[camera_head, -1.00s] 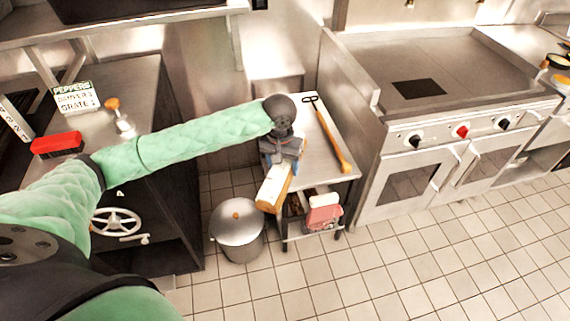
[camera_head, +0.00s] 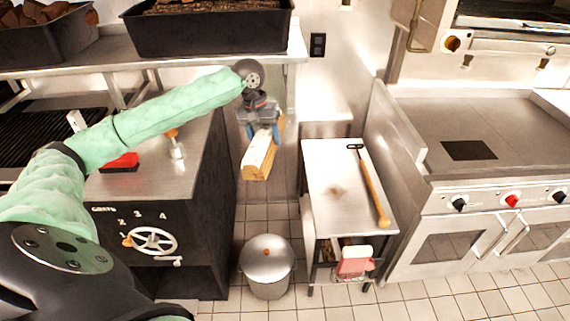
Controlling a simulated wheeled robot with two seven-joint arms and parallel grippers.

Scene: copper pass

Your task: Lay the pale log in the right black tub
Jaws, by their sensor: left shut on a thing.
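My left gripper (camera_head: 262,122) is shut on the pale log (camera_head: 259,156), a split piece with a white top and yellow-brown sides. It holds the log in the air, in front of the gap between the dark grill cabinet and the small steel table. The right black tub (camera_head: 210,33) stands on the high shelf at the top, above and left of the log, with dark brown pieces in it. Another black tub (camera_head: 48,44) with brown wood chunks stands at the upper left. My right gripper is not in view.
The steel shelf (camera_head: 90,67) bears both tubs. The small table (camera_head: 325,178) holds a wooden-handled tool (camera_head: 370,190). A lidded metal bin (camera_head: 267,262) stands on the floor. A red block-like object (camera_head: 122,161) lies on the cabinet at left. A griddle range (camera_head: 470,170) stands right.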

